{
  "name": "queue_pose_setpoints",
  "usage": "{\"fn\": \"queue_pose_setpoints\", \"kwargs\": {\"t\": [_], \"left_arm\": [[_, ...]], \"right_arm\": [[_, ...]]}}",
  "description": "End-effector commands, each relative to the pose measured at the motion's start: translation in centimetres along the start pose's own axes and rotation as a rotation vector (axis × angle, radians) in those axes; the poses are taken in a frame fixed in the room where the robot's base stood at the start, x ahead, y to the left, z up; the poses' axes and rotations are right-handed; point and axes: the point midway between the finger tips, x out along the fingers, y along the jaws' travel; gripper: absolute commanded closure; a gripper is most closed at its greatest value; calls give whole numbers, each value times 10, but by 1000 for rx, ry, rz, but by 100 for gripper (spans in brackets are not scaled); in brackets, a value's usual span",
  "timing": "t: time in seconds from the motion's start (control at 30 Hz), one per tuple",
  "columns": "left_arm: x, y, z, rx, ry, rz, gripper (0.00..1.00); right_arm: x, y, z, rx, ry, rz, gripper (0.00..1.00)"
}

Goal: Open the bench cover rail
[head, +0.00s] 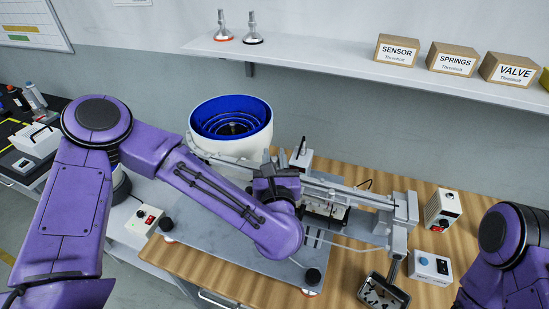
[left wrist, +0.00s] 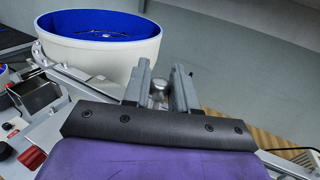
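A long grey rail (head: 345,192) runs over the metal plate on the wooden bench, towards a grey block at its right end; I cannot tell for sure whether it is the cover rail. My left gripper (head: 277,172) is over the rail's left part, partly hidden by my purple forearm. In the left wrist view its two grey fingers (left wrist: 160,90) stand apart, with a round metal knob (left wrist: 158,88) showing between them. I cannot tell whether the fingers touch the knob. My right gripper is out of view; only the purple right arm shows at the right edge.
A white bowl feeder (head: 232,150) with a blue inside stands behind my left arm. A small dark tray (head: 383,293) of parts and control boxes (head: 430,267) are at the right. A shelf (head: 340,66) with cartons hangs above.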

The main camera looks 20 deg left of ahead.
Motion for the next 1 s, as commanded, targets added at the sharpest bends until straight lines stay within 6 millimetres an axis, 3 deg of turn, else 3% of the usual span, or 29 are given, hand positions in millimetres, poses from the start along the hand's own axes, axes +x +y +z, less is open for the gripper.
{"fn": "queue_pose_setpoints", "kwargs": {"t": [0.37,0.7,1.0], "left_arm": [[4,-1,5,35,89,2,100],[15,-6,8,141,350,2,100],[26,-11,3,249,610,1,100]], "right_arm": [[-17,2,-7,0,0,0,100],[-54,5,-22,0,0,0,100],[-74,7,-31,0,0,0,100]]}}
